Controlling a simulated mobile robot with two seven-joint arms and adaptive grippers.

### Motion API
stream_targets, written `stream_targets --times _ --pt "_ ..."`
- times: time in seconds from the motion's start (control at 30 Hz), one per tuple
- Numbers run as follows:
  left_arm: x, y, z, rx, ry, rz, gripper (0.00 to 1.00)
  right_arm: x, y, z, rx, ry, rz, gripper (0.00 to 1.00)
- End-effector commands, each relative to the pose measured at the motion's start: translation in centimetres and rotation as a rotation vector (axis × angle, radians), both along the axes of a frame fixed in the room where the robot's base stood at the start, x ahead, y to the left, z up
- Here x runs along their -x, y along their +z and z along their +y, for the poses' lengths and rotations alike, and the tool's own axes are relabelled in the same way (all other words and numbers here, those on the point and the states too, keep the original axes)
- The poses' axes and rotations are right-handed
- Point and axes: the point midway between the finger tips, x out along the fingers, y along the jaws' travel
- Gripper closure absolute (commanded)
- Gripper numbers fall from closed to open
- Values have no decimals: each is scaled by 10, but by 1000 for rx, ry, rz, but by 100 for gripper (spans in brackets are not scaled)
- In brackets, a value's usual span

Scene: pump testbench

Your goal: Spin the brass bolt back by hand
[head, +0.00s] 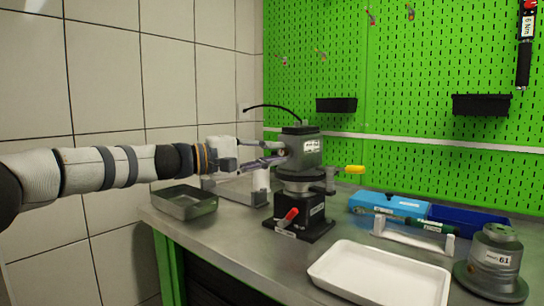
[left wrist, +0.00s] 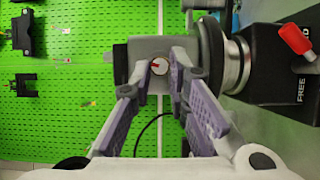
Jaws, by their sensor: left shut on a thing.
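The grey pump (head: 303,150) stands upright on its black base (head: 300,225) on the bench. My left gripper (head: 280,156) reaches in from the left, its fingertips at the pump's left side. In the left wrist view, the tips of the left gripper (left wrist: 160,70) close around a small round pale face with a red mark (left wrist: 159,66), on the pump's grey housing (left wrist: 150,46). This round part sits where the brass bolt would be; its brass colour does not show, and the fingers hide it in the head view. My right gripper is not in view.
A red handle (head: 291,214) is on the pump base and a yellow handle (head: 354,169) sticks out right. A metal tray (head: 184,205) lies left, a white tray (head: 380,275) in front. Blue bins (head: 468,220) and a grey cylinder (head: 494,260) stand right.

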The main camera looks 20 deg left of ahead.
Motion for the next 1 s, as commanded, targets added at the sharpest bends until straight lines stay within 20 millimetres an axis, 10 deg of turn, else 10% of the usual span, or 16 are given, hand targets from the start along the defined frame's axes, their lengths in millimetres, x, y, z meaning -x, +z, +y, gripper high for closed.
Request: stream_targets --times 0.8,0.9,1.0 --pt "0 -1 -1 104 -2 48 100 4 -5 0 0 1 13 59" --pt "0 -1 -1 104 -2 48 66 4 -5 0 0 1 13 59" --pt "0 -1 -1 103 -2 47 64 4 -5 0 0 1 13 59"
